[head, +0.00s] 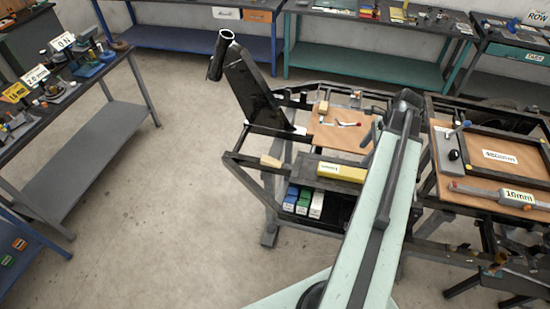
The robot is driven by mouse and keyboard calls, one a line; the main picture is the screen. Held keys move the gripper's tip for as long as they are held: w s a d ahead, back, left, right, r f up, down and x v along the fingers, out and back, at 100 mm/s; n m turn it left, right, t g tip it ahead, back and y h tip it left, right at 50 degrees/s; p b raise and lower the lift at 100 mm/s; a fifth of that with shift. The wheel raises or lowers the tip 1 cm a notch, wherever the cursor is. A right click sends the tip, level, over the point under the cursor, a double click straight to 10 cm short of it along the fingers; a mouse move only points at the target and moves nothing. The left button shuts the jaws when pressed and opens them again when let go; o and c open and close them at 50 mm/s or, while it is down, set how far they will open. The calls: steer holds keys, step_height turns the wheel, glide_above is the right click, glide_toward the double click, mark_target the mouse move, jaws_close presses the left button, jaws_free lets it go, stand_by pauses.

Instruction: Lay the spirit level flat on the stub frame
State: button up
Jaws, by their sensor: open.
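A yellow bar with a small white label, which looks like the spirit level (341,172), lies on or just above a dark bar at the front of the middle bench, left of my arm. On the right bench a black rectangular frame (493,133) lies over a wooden board with a white label; it may be the stub frame, but I cannot tell for sure. My arm rises from the bottom of the view to a dark joint between the two benches. My gripper is not visible; the arm hides what is beyond it.
Blue, green and white boxes (303,201) sit under the yellow bar. A wooden board (340,130) with small tools lies behind it. A grey bar labelled 10mm (492,192) lies at the right bench's front. Floor at left is clear.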

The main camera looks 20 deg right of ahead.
steer(key=w+a+n+g, duration=0.1)
steer(key=w+a+n, duration=0.45)
steer(key=a, duration=0.45)
steer(key=w+a+n+g, duration=0.1)
steer(key=w+a+n, duration=0.4)
steer(key=a, duration=0.5)
steer(key=a+f+n+h, duration=0.1)
steer(key=a+n+h, duration=0.2)
steer(key=a+n, duration=1.45)
steer(key=a+f+m+b, duration=0.3)
steer(key=f+b, duration=1.6)
steer(key=shift+w+a+f, duration=0.15)
steer(key=shift+w, duration=0.25)
